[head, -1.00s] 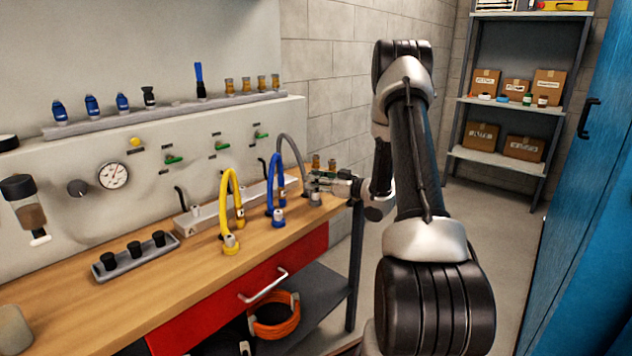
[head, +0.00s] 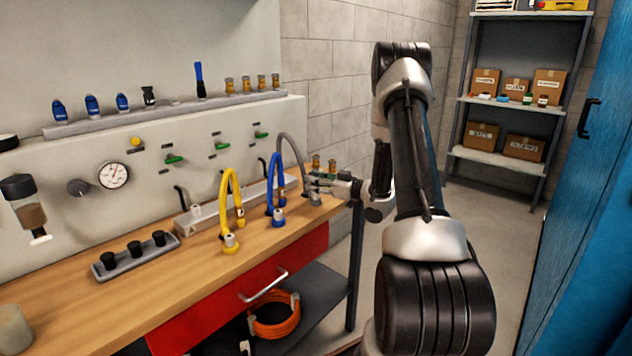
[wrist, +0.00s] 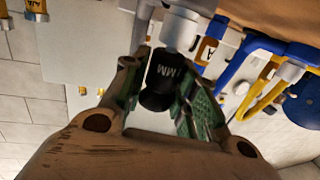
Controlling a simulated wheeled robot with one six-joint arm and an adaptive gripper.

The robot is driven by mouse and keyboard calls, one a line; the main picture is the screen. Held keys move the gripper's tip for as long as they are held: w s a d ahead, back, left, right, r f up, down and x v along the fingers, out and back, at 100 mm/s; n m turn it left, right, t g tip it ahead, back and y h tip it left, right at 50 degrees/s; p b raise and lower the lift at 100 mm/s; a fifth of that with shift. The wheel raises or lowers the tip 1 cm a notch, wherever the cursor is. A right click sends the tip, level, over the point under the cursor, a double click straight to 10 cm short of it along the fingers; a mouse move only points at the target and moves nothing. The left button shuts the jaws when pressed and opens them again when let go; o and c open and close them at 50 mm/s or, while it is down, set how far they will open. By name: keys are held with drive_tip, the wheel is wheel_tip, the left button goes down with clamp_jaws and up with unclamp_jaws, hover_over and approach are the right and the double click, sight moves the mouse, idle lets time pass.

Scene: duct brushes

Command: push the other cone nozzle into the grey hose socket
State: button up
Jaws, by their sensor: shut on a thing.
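My gripper (head: 322,184) is at the right end of the bench, beside the end of the grey hose (head: 291,142). In the wrist view my gripper (wrist: 165,78), with green inner pads, is shut on a black nozzle (wrist: 163,66) with white lettering. The nozzle's far end meets the light grey hose socket (wrist: 181,30), in line with it. The join is too close to tell how deep the nozzle sits. In the head view the gripper hides the nozzle.
The blue hose (head: 276,180) and yellow hose (head: 226,190) stand to the left. A grey tray (head: 118,272) with black pieces lies on the bench. Several blue and brass-coloured fittings stand on the wall ledge (head: 175,110). Small brass-coloured fittings (head: 316,162) stand behind my gripper.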

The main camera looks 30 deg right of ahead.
drive_tip(key=shift+f, duration=0.15)
drive_tip(key=o, duration=1.1)
drive_tip(key=v, duration=1.2)
